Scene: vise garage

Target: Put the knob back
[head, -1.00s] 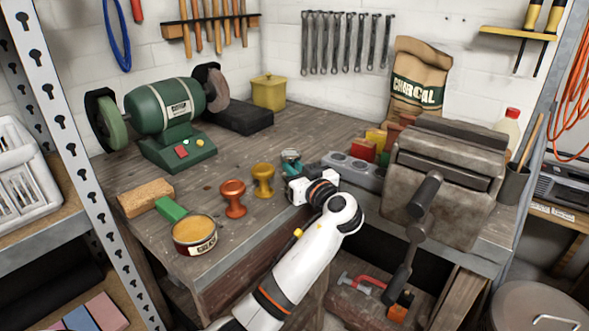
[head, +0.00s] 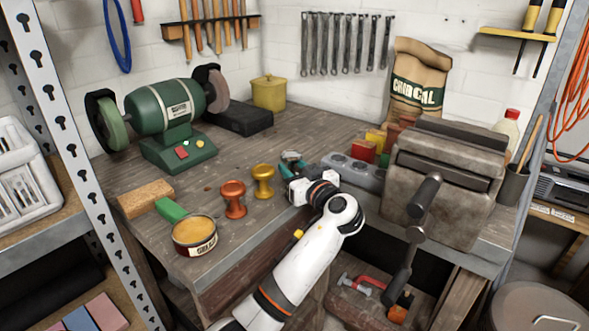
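An orange-copper knob (head: 233,199) stands upright on the workbench near its front edge. A brass-yellow knob (head: 263,180) stands just right of and behind it. My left gripper (head: 292,161) is over the bench, right of the brass knob and apart from both knobs. Teal and dark parts show at its tip; I cannot tell whether they are fingers or a held thing, nor whether it is open. The grey vise (head: 440,185) sits at the bench's right front, its dark handle (head: 416,235) hanging toward the front. My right gripper is not in view.
A green bench grinder (head: 168,108) stands behind. A grey tray (head: 352,172) and colored boxes lie between my gripper and the vise.

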